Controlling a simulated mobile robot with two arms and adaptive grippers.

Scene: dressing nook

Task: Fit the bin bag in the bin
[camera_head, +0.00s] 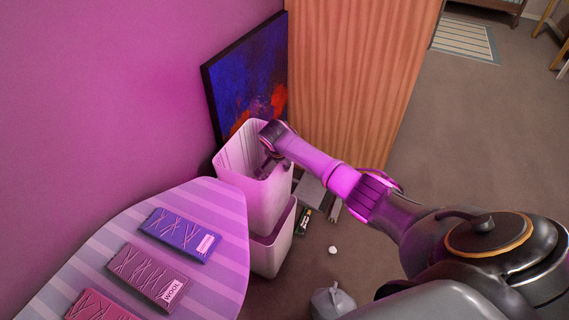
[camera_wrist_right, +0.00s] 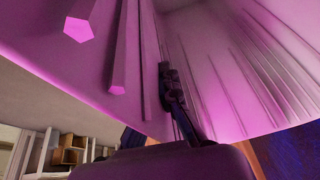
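A tall, pale, box-shaped open liner, which I take to be the bin bag (camera_head: 262,205), stands upright beside the picture. Creases run down its inner walls, and they also show close up in the right wrist view (camera_wrist_right: 235,75). Below it is a pale bin (camera_head: 277,250); the bag's lower end is at the bin's mouth, and how deep it reaches is hidden. My right gripper (camera_head: 264,168) points down at the bag's open top, its fingers inside the rim. In the right wrist view one dark finger (camera_wrist_right: 178,100) shows against the bag; its grip is unclear. My left gripper is out of view.
A striped ironing-board-like surface (camera_head: 235,275) with several flat packets is close on the left. A dark painting (camera_head: 250,75) and a wooden panel (camera_head: 355,70) stand behind. A small tied bag (camera_head: 332,302) and a white ball (camera_head: 333,250) lie on the floor.

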